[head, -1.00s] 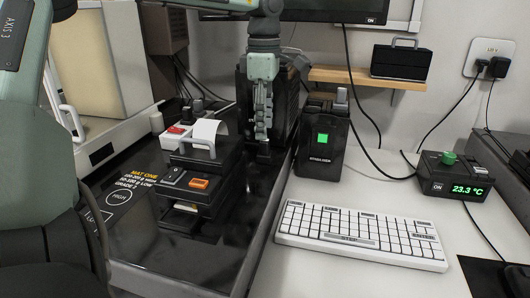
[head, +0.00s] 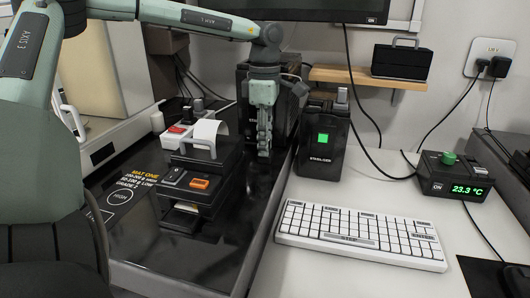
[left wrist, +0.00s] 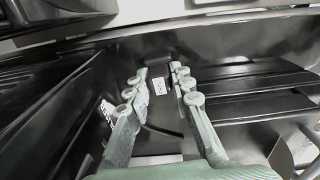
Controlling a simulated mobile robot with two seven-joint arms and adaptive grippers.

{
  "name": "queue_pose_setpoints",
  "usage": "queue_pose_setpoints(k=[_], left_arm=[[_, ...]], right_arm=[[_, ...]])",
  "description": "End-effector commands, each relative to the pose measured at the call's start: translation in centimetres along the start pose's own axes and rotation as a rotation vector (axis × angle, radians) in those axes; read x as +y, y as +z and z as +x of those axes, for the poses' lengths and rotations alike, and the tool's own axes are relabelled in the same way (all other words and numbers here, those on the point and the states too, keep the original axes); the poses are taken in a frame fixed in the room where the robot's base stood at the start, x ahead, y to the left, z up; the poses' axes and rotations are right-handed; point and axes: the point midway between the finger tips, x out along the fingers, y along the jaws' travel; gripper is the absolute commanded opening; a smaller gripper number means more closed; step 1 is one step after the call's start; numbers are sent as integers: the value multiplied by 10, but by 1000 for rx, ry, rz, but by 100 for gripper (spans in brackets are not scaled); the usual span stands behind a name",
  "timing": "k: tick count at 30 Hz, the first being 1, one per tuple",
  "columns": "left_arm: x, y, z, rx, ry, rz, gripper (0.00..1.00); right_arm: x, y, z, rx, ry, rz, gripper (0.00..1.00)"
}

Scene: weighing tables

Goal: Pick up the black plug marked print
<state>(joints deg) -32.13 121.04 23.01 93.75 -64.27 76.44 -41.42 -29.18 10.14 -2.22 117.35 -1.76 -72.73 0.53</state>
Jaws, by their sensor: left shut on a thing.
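A black plug with a small white label (left wrist: 159,86) sits between the fingertips of my left gripper (left wrist: 160,75) in the left wrist view. The label's print is too small to read for sure. In the head view my left gripper (head: 264,152) points down over the black tray, next to its right wall, and is closed. The plug is hidden by the fingers there. My right gripper is not in view.
A black printer (head: 200,180) with a paper roll stands left of the gripper. A black stabilizer box (head: 322,142) with a green light stands close to its right. A white keyboard (head: 355,235) and a temperature display (head: 455,178) are on the table at right.

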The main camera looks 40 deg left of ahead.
Motion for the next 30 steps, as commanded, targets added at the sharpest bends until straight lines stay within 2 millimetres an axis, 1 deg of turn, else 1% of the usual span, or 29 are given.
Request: queue_pose_setpoints(k=[8, 11, 14, 21, 24, 27, 30], left_arm=[[0, 0, 0, 0, 1, 0, 0], [0, 0, -4, -1, 2, 0, 0], [1, 1, -16, -1, 4, 0, 0], [1, 1, -65, -1, 6, 0, 0], [0, 1, -82, -1, 3, 0, 0], [0, 0, -94, 1, 2, 1, 0], [0, 1, -99, 0, 1, 2, 0]], right_arm=[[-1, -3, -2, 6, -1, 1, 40], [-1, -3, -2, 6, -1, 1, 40], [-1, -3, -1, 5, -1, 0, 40], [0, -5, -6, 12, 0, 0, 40], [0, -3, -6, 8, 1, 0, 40], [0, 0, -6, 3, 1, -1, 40], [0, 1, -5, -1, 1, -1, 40]])
